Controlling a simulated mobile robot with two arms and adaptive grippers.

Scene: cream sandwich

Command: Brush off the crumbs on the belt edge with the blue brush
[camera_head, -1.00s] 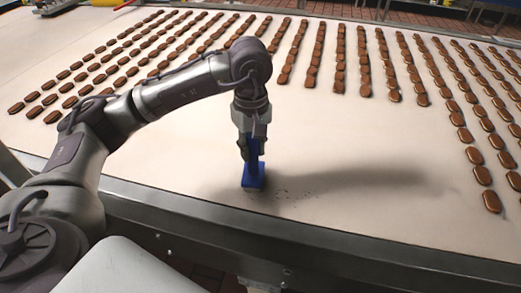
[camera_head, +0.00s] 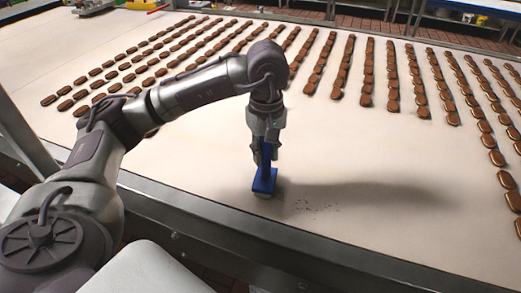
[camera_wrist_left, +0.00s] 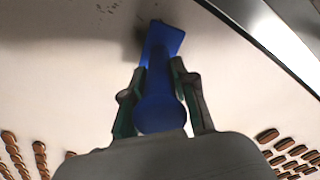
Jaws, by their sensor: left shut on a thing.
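My left gripper (camera_head: 265,150) is shut on the handle of the blue brush (camera_head: 265,180) and points down at the belt. The brush stands about upright, its pale bristle end at or just above the belt near the front edge; I cannot tell if it touches. Dark crumbs (camera_head: 316,206) lie scattered on the cream belt (camera_head: 200,160), a little to the right of the brush and apart from it. In the left wrist view the blue brush (camera_wrist_left: 162,70) sits between the fingers, and a few crumbs (camera_wrist_left: 105,8) show at the top. My right gripper is out of view.
Rows of brown cream sandwiches (camera_head: 367,85) cover the far part of the belt and come nearer at the right. A grey metal rail (camera_head: 200,210) runs along the belt's front edge.

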